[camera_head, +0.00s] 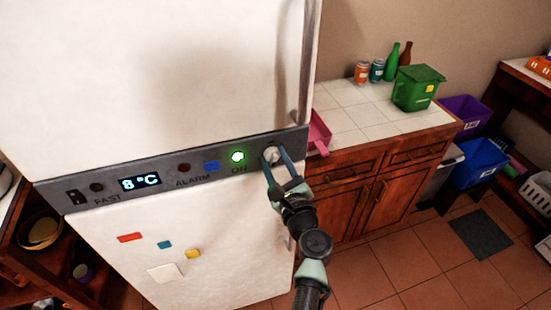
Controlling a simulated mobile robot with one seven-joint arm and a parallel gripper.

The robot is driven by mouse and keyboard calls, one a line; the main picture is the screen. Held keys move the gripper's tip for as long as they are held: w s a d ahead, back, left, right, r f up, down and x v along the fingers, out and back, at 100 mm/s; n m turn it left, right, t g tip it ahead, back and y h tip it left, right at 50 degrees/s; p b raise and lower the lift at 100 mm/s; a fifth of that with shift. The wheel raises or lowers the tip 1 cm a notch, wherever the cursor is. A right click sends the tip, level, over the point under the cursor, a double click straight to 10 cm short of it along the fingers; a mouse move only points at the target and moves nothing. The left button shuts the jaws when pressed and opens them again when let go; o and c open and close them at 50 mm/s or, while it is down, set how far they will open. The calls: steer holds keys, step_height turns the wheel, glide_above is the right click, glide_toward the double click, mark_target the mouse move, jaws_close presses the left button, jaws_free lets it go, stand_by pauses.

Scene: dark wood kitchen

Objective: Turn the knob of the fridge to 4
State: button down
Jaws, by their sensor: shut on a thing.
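The white fridge (150,80) stands at the left, with a grey control panel (110,192) across its front. The display (139,183) on the panel reads 8°C, and a green light (237,157) glows above the word ON. The knob (271,153) is pale and sits at the right end of the panel. My gripper (271,158) is shut on the knob, with one finger on each side of it. The fingers partly cover the knob, and its marking cannot be read.
A tiled counter (345,122) with a green bin (417,90), bottles and cans stands to the right of the fridge. A pink item (318,132) lies at the counter's near edge, close to my gripper. The tiled floor (400,255) in front is mostly clear.

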steer(key=shift+f, duration=0.1)
stand_by(0.4)
steer(key=shift+c, duration=1.9)
jaws_free()
steer(key=b+v, duration=0.1)
steer(key=v, duration=1.2)
